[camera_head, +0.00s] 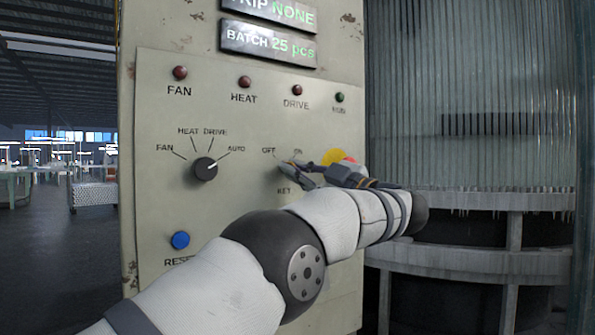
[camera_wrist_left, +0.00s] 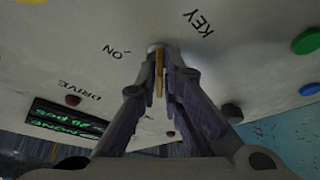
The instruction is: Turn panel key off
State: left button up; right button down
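The panel key (camera_wrist_left: 158,74) is a thin brass-coloured piece standing out of a round lock on the beige control panel (camera_head: 215,100). My left gripper (camera_head: 292,168) is at the key switch, between the OFF and ON labels above and the KEY label below. In the left wrist view the fingertips (camera_wrist_left: 160,58) close in on both sides of the key and appear to hold it. The head view hides the key behind the fingers, and which label it points to cannot be told. My right gripper is in neither view.
A black selector knob (camera_head: 205,169) is left of the key, and a blue RESET button (camera_head: 180,240) is lower left. A yellow-and-red button (camera_head: 335,158) is close by, partly behind my left gripper. Indicator lamps line the panel above. Corrugated metal machinery (camera_head: 460,100) stands to the right.

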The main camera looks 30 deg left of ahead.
pick_arm(q)
jog(key=shift+o, duration=1.1)
jog(key=v, duration=1.2)
jog(key=shift+f, duration=0.1)
